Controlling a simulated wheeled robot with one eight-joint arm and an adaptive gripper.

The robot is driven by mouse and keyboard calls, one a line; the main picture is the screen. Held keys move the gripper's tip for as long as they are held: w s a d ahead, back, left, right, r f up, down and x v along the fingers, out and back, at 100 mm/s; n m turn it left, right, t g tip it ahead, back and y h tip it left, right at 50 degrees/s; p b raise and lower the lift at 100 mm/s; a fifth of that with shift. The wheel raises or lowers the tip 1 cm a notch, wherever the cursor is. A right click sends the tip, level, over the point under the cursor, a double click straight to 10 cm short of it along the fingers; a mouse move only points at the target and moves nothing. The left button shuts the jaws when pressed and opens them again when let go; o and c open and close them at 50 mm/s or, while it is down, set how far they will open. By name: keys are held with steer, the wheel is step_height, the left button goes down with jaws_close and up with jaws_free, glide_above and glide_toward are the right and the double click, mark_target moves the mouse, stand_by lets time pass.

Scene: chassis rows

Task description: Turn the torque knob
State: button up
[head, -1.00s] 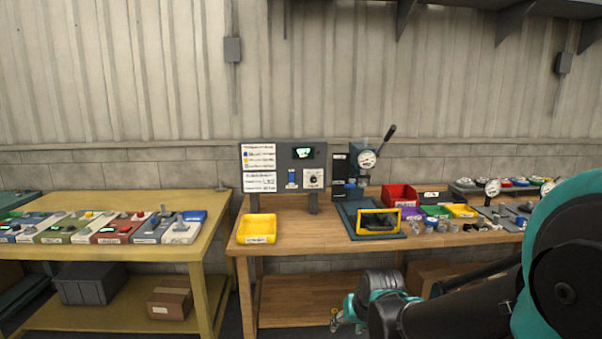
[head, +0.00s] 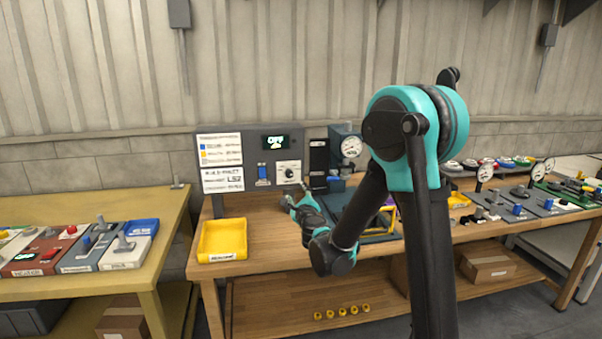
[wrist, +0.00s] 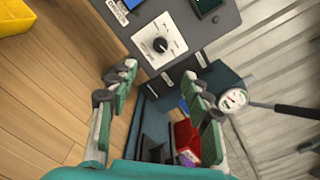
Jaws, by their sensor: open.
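The torque knob (head: 288,172) is a round dark knob on a white dial plate, set in a grey upright panel (head: 234,148) at the back of the wooden bench. In the wrist view the knob (wrist: 160,45) sits at upper middle, beyond my fingertips. My gripper (wrist: 148,90) is open and empty, its two green fingers with dark tips spread apart, short of the panel and not touching the knob. In the head view my gripper (head: 299,196) is small, just below and right of the knob, partly blurred into the arm.
A blue switch (head: 262,171) sits left of the knob, and a lit display (head: 275,142) above it. A press with a round gauge (head: 351,147) stands just right of the panel. A yellow bin (head: 222,240) lies on the bench at left. A red bin (wrist: 187,141) shows in the wrist view.

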mark_target(290, 175)
steer(key=x, duration=1.7)
steer(key=shift+w+d+f, duration=0.1)
steer(key=shift+w+d, duration=0.05)
steer(key=shift+w, duration=0.25)
jaws_close()
